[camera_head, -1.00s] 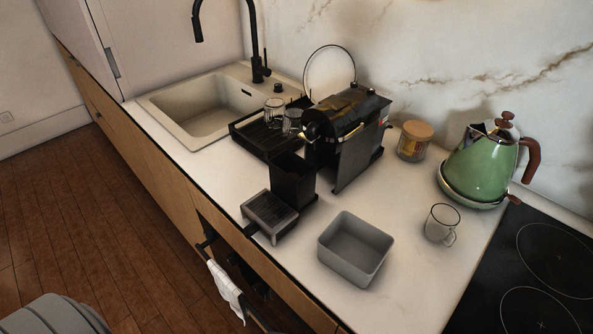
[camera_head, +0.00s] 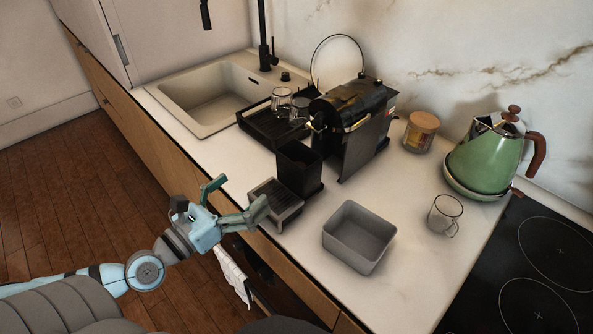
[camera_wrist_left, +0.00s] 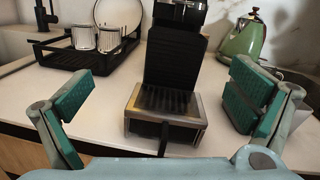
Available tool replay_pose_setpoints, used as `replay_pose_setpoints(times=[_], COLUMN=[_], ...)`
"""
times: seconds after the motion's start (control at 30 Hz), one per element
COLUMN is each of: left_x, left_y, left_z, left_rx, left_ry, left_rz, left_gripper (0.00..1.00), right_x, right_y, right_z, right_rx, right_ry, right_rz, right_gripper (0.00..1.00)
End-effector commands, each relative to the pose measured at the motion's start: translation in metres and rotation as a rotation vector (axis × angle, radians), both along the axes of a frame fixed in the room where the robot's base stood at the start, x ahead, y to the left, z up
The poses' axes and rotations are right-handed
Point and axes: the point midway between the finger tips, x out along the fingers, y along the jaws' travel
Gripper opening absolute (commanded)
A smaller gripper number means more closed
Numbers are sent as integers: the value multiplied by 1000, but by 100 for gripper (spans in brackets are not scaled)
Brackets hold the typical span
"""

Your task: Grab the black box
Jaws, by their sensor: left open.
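The black box (camera_head: 299,172) is an upright, open-topped container on the counter, just left of the coffee machine (camera_head: 352,125). In the left wrist view the black box (camera_wrist_left: 175,62) stands straight ahead, behind a small drip tray. My left gripper (camera_head: 240,198) is open and empty at the counter's front edge, to the left of and nearer than the box. In the left wrist view its green-padded fingers (camera_wrist_left: 167,97) are spread wide, with the box farther away between them. My right gripper is not in view.
The metal drip tray (camera_head: 277,208) lies between my left gripper and the box. A grey bin (camera_head: 358,237), a glass mug (camera_head: 444,214) and a green kettle (camera_head: 482,160) stand to the right. A rack (camera_head: 262,133) with glasses is behind, by the sink (camera_head: 205,98).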

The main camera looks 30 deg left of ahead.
Motion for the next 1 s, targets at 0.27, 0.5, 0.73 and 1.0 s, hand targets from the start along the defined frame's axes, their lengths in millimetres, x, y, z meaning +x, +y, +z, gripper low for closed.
replay_pose_setpoints(times=[0.27, 0.5, 0.73, 1.0], left_x=[40, 85, 122, 137], left_y=[-23, -40, -53, -58], left_z=[-4, -8, -3, -5], left_rx=[157, 157, 155, 158], left_ry=[-5, 2, 2, 5], left_rz=[-75, -81, -81, -82], left_gripper=[100, 100, 100, 100], right_x=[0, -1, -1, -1], right_y=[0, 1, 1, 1], right_z=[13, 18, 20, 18], right_rx=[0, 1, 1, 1], right_ry=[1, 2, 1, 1], right_rz=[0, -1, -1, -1], right_gripper=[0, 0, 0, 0])
